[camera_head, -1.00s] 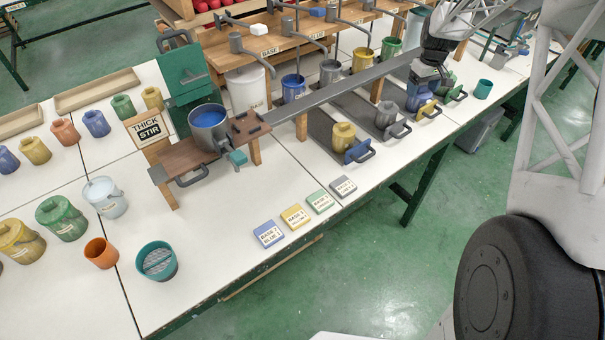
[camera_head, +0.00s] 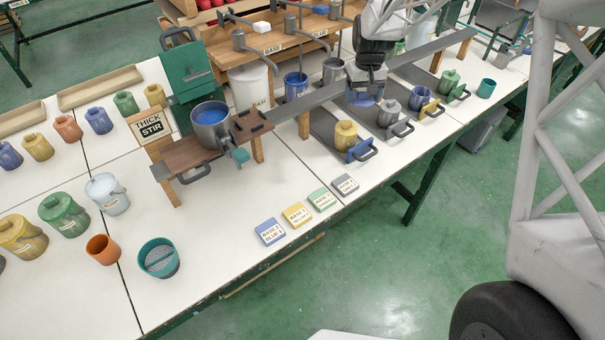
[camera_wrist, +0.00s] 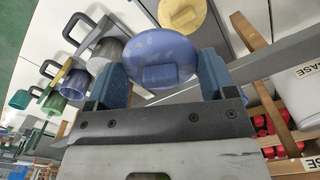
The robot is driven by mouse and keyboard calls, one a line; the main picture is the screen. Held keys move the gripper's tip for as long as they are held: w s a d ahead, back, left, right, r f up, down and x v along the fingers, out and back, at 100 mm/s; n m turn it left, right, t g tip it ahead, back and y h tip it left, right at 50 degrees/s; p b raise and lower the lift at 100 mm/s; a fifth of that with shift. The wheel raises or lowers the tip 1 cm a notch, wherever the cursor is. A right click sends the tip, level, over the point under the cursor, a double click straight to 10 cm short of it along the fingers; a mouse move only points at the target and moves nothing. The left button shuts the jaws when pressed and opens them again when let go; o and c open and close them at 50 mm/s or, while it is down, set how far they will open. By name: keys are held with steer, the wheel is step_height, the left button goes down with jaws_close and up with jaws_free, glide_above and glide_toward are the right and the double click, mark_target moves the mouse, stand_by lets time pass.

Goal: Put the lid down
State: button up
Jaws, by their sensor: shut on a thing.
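A round blue lid (camera_wrist: 152,48) with a block-shaped handle is in my gripper (camera_wrist: 165,78). The two blue-grey fingers are shut on its handle in the wrist view. In the head view the lid (camera_head: 364,99) shows as a blue patch just under my gripper (camera_head: 366,90), partly hidden by it. My gripper hangs over the row of dark bays, near the long grey rail. A grey pot filled with blue paint (camera_head: 210,122) stands open in the brown wooden stand at the left. I cannot tell the lid's exact height above the table.
The long grey rail (camera_head: 310,98) runs close by. Labelled cards (camera_head: 297,214) lie in front. The front left table is partly clear.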

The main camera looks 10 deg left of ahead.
steer(key=s+a+f+n, duration=0.2)
steer(key=s+f, duration=0.2)
steer(key=s, duration=0.5)
steer(key=s+a+f+n, duration=0.1)
steer(key=s+a+f, duration=0.2)
steer(key=s, duration=0.7)
steer(key=s+a+f+n, duration=0.2)
steer(key=s+f, duration=0.4)
steer(key=s, duration=0.3)
steer(key=shift+s+a+f+n, duration=0.3)
steer(key=shift+s+a, duration=0.1)
steer(key=shift+a, duration=0.3)
glide_above(302, 174)
steer(key=shift+f, duration=0.75)
steer(key=shift+f, duration=1.75)
steer(key=shift+f, duration=0.15)
steer(key=o, duration=0.8)
